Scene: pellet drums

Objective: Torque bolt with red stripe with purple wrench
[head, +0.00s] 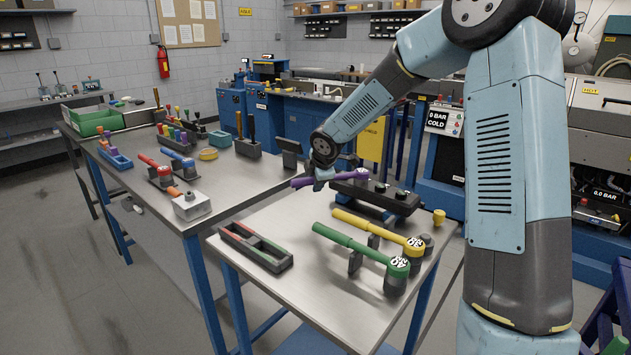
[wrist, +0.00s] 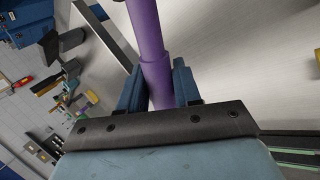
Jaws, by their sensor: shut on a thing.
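My gripper (head: 321,182) is shut on the purple wrench (head: 301,182), holding it roughly level above the back of the near metal table. In the wrist view the purple shaft (wrist: 147,30) runs up between the two blue fingers of my gripper (wrist: 158,85); its far end is cut off there. A dark block (head: 375,195) with several round bolt-like tops stands just right of my gripper, below or behind the wrench. I cannot make out a red stripe on any bolt, nor whether the wrench touches the block.
A yellow wrench (head: 370,231) and a green wrench (head: 350,242) rest on dark stands on the near table (head: 310,300). A black tray (head: 256,247) lies at its left. A second table (head: 235,185) holds several tools. Bare tabletop lies between tray and wrenches.

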